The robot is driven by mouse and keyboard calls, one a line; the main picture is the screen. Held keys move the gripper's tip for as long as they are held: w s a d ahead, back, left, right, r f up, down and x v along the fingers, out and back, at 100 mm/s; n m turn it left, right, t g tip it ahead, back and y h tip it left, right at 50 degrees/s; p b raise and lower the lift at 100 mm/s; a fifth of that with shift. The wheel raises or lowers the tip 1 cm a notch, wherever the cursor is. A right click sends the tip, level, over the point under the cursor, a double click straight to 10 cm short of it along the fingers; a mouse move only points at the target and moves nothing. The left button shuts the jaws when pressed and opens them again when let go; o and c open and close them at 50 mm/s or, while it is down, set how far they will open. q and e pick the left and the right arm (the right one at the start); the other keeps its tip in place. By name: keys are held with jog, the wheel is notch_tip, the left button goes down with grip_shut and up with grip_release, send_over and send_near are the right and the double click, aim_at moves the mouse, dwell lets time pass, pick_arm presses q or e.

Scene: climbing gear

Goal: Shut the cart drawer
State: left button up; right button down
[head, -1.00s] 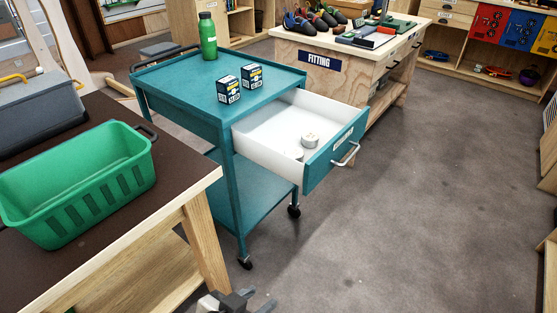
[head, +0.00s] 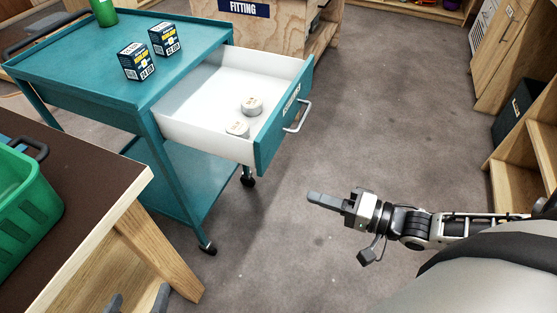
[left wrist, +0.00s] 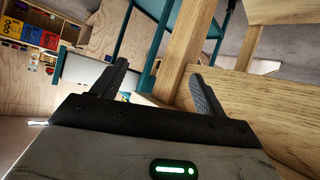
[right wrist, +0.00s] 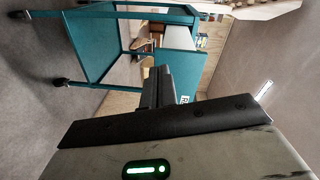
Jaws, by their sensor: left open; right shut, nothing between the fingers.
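The teal cart (head: 95,65) stands at the left of the head view. Its drawer (head: 270,128) is pulled far out to the right, with a white inside and a pale bar handle (head: 299,117) on its teal front. Two small white rolls (head: 251,105) lie in the drawer. My right gripper (head: 318,198) is shut and empty, in front of the drawer face and apart from it. The right wrist view shows its closed fingers (right wrist: 157,87) with the cart beyond. My left gripper (head: 138,302) is open and empty at the bottom edge, beside the wooden table; its spread fingers show in the left wrist view (left wrist: 158,85).
A brown-topped wooden table (head: 95,185) with a green basket (head: 25,215) stands at the left front. Two small boxes (head: 151,53) and a green bottle (head: 104,12) stand on the cart top. A bench (head: 270,25) is behind. Open floor lies right of the drawer.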

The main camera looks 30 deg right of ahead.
jog(key=w+d+r+m+y, duration=0.1)
jog(key=d+r+m, duration=0.2)
jog(key=d, duration=0.3)
jog(key=b, duration=0.3)
send_near(267, 152)
jog(key=x, duration=0.6)
jog(key=shift+w+a, duration=0.2)
jog(key=shift+w, duration=0.15)
jog(key=shift+p, duration=0.3)
